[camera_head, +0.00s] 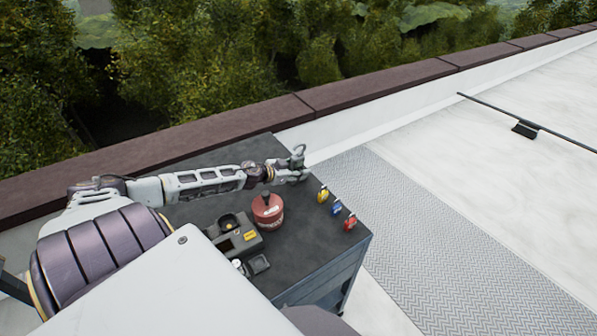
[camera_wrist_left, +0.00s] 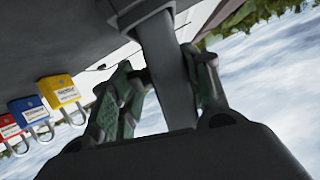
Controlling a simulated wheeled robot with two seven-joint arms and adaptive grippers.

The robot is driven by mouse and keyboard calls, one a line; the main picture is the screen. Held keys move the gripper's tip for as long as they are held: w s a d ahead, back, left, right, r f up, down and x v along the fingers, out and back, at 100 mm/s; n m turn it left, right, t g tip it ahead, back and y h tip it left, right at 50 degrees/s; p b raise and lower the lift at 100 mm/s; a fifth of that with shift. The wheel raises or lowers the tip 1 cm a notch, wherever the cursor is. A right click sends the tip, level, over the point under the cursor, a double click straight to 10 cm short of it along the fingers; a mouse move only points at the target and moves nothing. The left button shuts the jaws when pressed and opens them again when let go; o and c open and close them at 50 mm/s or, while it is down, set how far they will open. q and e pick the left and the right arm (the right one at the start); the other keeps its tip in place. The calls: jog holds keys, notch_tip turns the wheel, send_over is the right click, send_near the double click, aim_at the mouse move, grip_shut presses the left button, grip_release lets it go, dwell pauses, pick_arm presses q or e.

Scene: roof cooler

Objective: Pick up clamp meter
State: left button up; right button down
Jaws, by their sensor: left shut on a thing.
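My left gripper (camera_head: 297,163) is at the far right part of the dark tabletop, just left of the padlocks. In the left wrist view the fingers (camera_wrist_left: 160,95) are shut on a long, smooth grey thing (camera_wrist_left: 168,65) that widens into a crosspiece near the dark surface. The fingers hide part of it, and I cannot tell from its shape whether it is the clamp meter, nor whether it touches the surface. A dark device (camera_head: 236,236) with a round black part and yellow label sits on the tabletop. My right gripper is not in view.
The dark tabletop (camera_head: 300,252) holds a red canister (camera_head: 267,210) and yellow (camera_head: 323,194), blue (camera_head: 336,207) and red (camera_head: 350,222) padlocks near its right edge. A small dark square item (camera_head: 259,264) lies in front. A brown-capped parapet (camera_head: 225,126) runs behind.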

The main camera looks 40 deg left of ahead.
aim_at(297, 160)
pick_arm(q)
notch_tip(297, 160, up, 8)
jog(key=shift+f+p, duration=0.15)
jog(key=shift+p, duration=0.65)
jog(key=shift+c, duration=0.7)
jog(key=shift+r, duration=0.6)
jog(key=shift+w, duration=0.1)
